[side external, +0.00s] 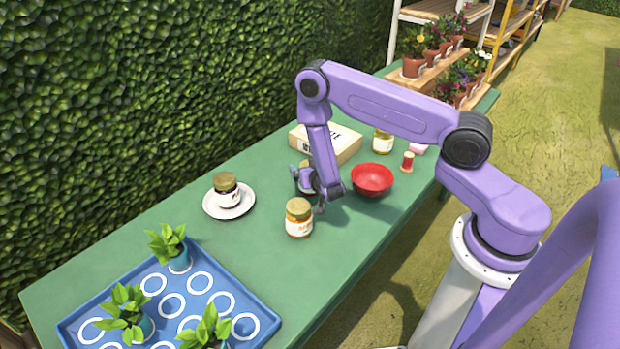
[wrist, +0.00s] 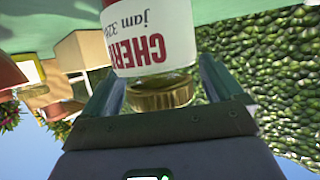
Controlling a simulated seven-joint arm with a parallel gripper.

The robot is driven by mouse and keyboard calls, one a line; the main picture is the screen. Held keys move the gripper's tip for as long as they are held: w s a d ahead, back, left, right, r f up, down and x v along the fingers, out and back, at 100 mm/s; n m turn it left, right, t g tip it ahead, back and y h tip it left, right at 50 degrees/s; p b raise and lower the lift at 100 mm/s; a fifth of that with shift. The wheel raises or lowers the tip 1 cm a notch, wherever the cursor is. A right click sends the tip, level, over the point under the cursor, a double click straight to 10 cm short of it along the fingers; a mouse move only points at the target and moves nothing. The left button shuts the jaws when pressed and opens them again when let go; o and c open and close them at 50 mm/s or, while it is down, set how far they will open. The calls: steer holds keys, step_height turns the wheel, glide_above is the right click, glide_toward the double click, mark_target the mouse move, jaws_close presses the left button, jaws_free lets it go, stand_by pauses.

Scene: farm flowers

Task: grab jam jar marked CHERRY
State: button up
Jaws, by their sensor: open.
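The jam jar marked CHERRY (wrist: 150,45) fills the upper middle of the wrist view, its red lettering upside down and its gold lid (wrist: 160,93) towards my gripper. I cannot tell whether either finger touches the glass.
A red bowl (side external: 372,180) is close on the right. A box (side external: 340,142) lies behind. A blue tray (side external: 205,262) holds seedlings.

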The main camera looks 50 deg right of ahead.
steer(key=shift+w+d+f, duration=0.25)
steer(key=shift+w+d, duration=0.05)
steer(key=shift+w, duration=0.15)
steer(key=shift+r, duration=0.1)
steer(key=c, duration=1.4)
steer(key=shift+c, duration=0.2)
steer(key=shift+r, duration=0.1)
steer(key=shift+r, duration=0.25)
steer(key=r, duration=0.3)
steer(key=shift+s+a+r, duration=0.1)
steer(key=shift+s+r, duration=0.05)
steer(key=shift+s, duration=0.2)
steer(key=s+a+r, duration=0.2)
steer(key=s+r, duration=0.7)
steer(key=s, duration=0.4)
